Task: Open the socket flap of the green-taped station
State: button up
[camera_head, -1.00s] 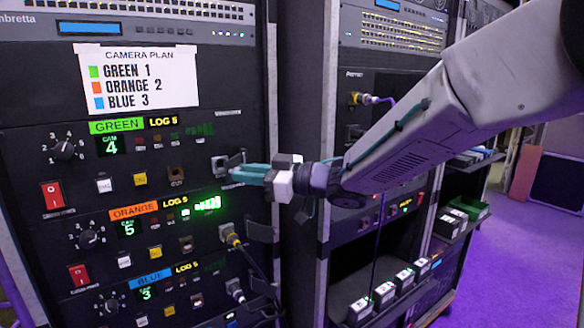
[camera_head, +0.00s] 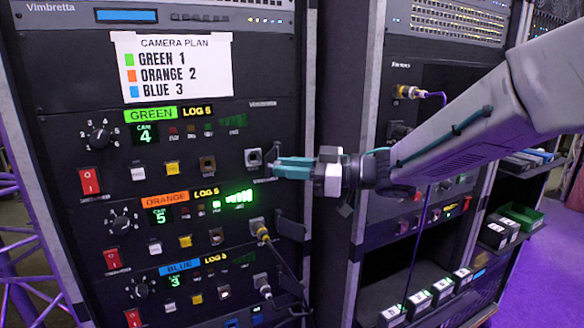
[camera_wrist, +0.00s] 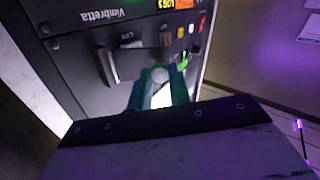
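The green-taped station is the upper unit, with a green label (camera_head: 150,114) reading GREEN beside LOG 5 and a display showing CAM 4. Its socket (camera_head: 253,158) is at the right end of its row; I cannot make out whether its flap is up or down. My gripper (camera_head: 274,168) has teal fingers pointing left, with tips just right of and slightly below that socket. In the wrist view, the fingers (camera_wrist: 162,82) stand apart, with a pale round part (camera_wrist: 160,75) between their tips. Whether they touch it is unclear.
The orange-labelled (camera_head: 165,200) and blue-labelled (camera_head: 180,267) units lie below. A yellow-ended cable (camera_head: 262,232) is plugged into the orange unit. Dark handles (camera_head: 291,227) stick out at the rack's right edge. A second rack (camera_head: 400,60) stands to the right.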

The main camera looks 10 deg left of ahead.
jog(key=o, duration=0.4)
jog(key=shift+r, duration=0.1)
jog(key=shift+s+d, duration=0.1)
jog(key=shift+d, duration=3.8)
